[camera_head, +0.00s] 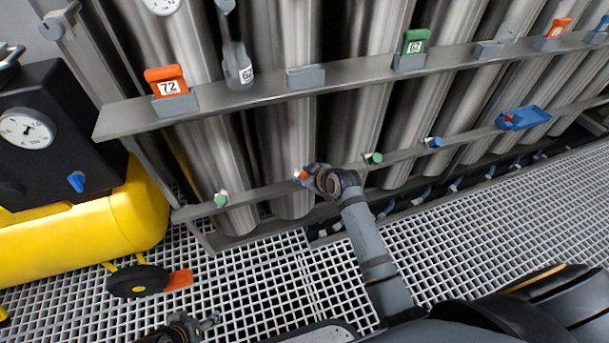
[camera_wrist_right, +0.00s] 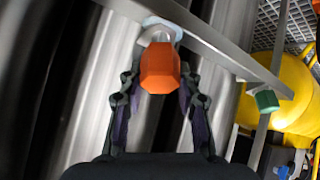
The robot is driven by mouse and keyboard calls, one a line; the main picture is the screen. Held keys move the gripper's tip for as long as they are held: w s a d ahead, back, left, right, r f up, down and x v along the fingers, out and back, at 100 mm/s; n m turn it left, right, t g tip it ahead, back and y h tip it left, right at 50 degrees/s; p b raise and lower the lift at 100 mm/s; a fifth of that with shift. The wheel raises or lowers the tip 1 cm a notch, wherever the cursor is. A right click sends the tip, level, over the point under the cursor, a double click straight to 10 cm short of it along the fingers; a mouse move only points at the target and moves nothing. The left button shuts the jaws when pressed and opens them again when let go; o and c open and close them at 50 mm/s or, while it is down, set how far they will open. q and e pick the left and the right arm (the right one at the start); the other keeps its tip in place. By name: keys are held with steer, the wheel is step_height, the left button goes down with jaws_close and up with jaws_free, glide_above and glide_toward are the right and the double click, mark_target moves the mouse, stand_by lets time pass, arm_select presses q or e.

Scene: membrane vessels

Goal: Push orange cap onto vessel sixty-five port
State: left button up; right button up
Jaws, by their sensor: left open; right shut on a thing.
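The orange cap (camera_wrist_right: 160,68) is between the fingers of my right gripper (camera_wrist_right: 158,92), which is shut on it. In the head view the cap (camera_head: 302,175) shows as a small orange spot at the tip of my right gripper (camera_head: 311,176), at the lower rail. In the wrist view a pale port (camera_wrist_right: 160,33) lies right behind the cap, roughly in line with it. I cannot tell whether the cap is seated on it. No label reading sixty-five is clearly legible. My left gripper (camera_head: 208,324) is open and empty, low over the grating.
The upper rail (camera_head: 275,92) carries an orange 72 tag (camera_head: 168,82), a clear bottle (camera_head: 237,66) and a green tag (camera_head: 414,42). The lower rail has green caps (camera_head: 221,199) (camera_head: 374,158), a blue cap (camera_head: 434,142) and a blue tray (camera_head: 533,115). A yellow tank (camera_head: 85,240) stands left.

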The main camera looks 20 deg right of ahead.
steer(key=shift+p, duration=0.5)
steer(key=shift+w+f, duration=0.1)
steer(key=shift+f, duration=0.1)
stand_by(0.5)
steer(key=shift+w+f+b, duration=0.15)
steer(key=shift+f+b, duration=0.15)
steer(key=shift+b, duration=0.15)
steer(key=shift+w+f+b, duration=0.3)
steer(key=shift+f+b, duration=0.1)
steer(key=shift+f, duration=0.15)
steer(key=o, duration=1.1)
steer(key=shift+o, duration=0.2)
steer(key=v, duration=1.2)
